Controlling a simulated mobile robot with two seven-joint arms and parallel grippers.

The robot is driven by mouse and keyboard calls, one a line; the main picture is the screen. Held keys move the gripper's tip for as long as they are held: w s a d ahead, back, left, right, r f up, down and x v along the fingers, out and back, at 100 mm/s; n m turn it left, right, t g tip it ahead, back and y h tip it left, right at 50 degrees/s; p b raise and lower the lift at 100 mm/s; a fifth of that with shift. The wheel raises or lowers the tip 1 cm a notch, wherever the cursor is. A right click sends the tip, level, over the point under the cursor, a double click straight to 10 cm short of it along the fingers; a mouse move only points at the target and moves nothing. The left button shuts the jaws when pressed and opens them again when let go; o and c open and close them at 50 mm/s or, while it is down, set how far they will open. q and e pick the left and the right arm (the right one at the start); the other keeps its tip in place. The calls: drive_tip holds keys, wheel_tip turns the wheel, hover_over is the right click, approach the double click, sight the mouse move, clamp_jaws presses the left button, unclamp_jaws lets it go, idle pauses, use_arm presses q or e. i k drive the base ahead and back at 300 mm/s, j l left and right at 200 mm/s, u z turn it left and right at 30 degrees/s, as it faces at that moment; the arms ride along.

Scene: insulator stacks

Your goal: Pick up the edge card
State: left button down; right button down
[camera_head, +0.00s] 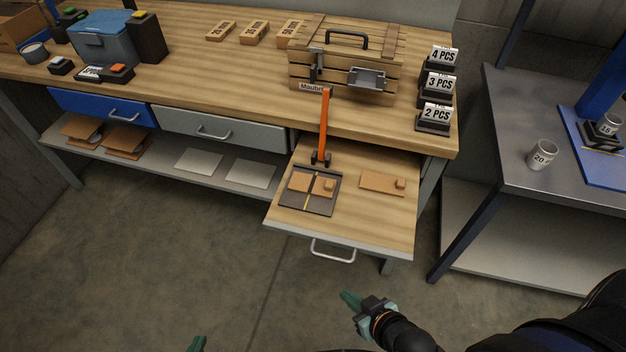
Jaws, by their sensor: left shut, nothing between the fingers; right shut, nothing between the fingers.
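Several flat brown pieces lie on the pulled-out wooden board below the bench. One larger tan card (378,182) lies at the right of the board with a small block (400,184) on its right end. Two smaller tan pieces, a left one (299,182) and a right one (323,187), lie on a dark mat (318,206) split by a yellow line. I cannot tell which is the edge card. My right gripper (350,299) is shut and empty over the floor, in front of the board. My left gripper (198,343) is shut and empty, mostly cut off by the bottom edge.
An orange-handled tool (323,130) stands behind the mat. A wooden crate (345,68) and signs up to 4 PCS (441,58) stand on the bench. The board's handle (333,252) juts forward. A grey table (500,110) stands right. The floor in front is clear.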

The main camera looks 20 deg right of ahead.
sight(303, 183)
drive_tip(key=i+j+z, duration=0.15)
drive_tip(key=j+z, duration=0.15)
drive_tip(key=i+j+z, duration=0.15)
drive_tip(key=j+z, duration=0.15)
drive_tip(key=j, duration=0.15)
drive_tip(key=i+j+z, duration=0.1)
drive_tip(key=j+z, duration=0.5)
drive_tip(key=j, duration=0.2)
